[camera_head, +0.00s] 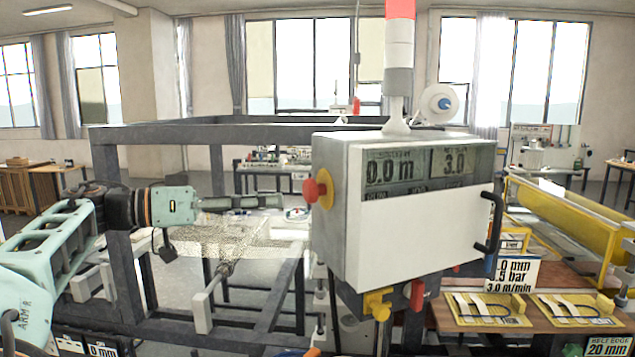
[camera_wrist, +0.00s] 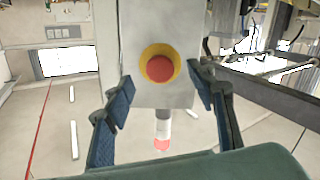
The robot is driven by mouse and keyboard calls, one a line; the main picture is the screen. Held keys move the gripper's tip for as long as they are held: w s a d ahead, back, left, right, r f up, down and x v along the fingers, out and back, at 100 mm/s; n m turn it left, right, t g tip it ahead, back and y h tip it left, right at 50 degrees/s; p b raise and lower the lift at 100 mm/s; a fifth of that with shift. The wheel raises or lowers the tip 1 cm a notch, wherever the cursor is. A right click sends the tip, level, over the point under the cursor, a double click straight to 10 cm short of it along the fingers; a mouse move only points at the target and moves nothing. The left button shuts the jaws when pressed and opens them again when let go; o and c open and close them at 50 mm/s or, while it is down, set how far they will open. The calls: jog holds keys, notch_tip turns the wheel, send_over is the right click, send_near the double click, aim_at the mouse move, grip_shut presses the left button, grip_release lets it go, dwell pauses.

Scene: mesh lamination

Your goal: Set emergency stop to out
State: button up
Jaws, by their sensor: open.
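The emergency stop is a red mushroom button (camera_head: 312,189) with a yellow collar (camera_head: 326,188). It sits on the left side face of a grey control box (camera_head: 420,232). In the wrist view the red button (camera_wrist: 160,68) shows face on, inside its yellow ring. My gripper (camera_head: 281,201) is to the left of the button and points at it, apart from it. In the wrist view my gripper (camera_wrist: 160,88) is open, its blue-padded fingers on either side of the button with nothing between them. I cannot tell whether the button is in or out.
The box front has a display (camera_head: 415,172) reading 0.0 m and 3.0, and a black handle (camera_head: 490,225) at its right. A signal tower (camera_head: 399,60) stands on top. A yellow valve handle (camera_head: 377,304) hangs below. A dark frame (camera_head: 215,160) with mesh stands behind my arm.

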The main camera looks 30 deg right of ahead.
aim_at(306, 190)
jog(key=shift+h, duration=0.4)
jog(key=d, duration=0.3)
jog(key=d+r+p, duration=0.1)
jog(key=d, duration=0.2)
jog(key=d+p, duration=0.1)
jog(key=d, duration=0.2)
jog(key=shift+s+d+r, duration=0.15)
jog(key=shift+s+r, duration=0.05)
jog(key=shift+s, duration=0.1)
grip_shut()
